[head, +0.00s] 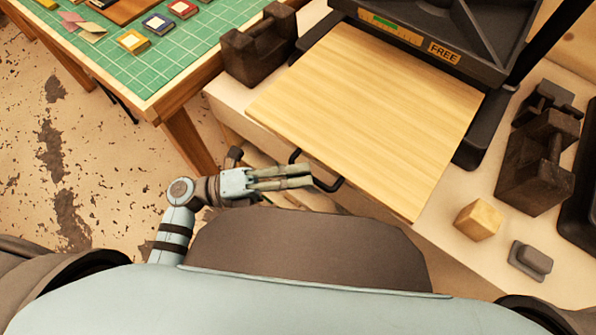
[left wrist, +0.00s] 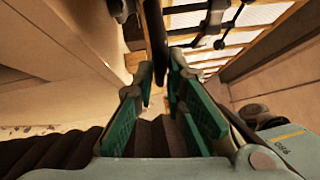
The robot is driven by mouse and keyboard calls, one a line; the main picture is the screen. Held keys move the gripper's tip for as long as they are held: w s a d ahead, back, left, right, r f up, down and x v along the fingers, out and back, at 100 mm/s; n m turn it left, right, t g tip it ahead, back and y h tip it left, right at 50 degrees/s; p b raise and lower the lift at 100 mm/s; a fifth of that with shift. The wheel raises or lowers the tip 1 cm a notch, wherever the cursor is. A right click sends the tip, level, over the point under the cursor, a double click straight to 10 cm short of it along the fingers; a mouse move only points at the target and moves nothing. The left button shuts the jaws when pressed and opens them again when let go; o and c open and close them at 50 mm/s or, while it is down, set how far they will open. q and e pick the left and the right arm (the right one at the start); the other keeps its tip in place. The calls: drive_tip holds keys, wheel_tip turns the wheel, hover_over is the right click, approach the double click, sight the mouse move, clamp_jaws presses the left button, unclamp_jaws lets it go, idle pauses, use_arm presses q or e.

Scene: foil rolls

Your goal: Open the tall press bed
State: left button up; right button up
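The tall press (head: 465,30) stands at the top right, marked FREE. Its bed, a pale wooden board (head: 375,105), projects from under the press toward me. A black bar handle (head: 330,187) sits at the bed's front edge. My left gripper (head: 312,177) is at this handle, its fingers close together and pointing right. In the left wrist view the dark handle bar (left wrist: 156,35) runs between the tips of the green-padded fingers (left wrist: 160,85), which look closed on it. My right gripper is not in view.
Dark iron weights (head: 258,50) stand left of the bed, with more weights (head: 537,165) on the right. A wooden block (head: 478,219) and a small grey piece (head: 530,260) lie on the bench. A green cutting mat (head: 150,60) with small cards lies on the left table.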

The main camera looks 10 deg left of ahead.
use_arm(q)
drive_tip(key=o, duration=0.3)
drive_tip(key=v, duration=1.2)
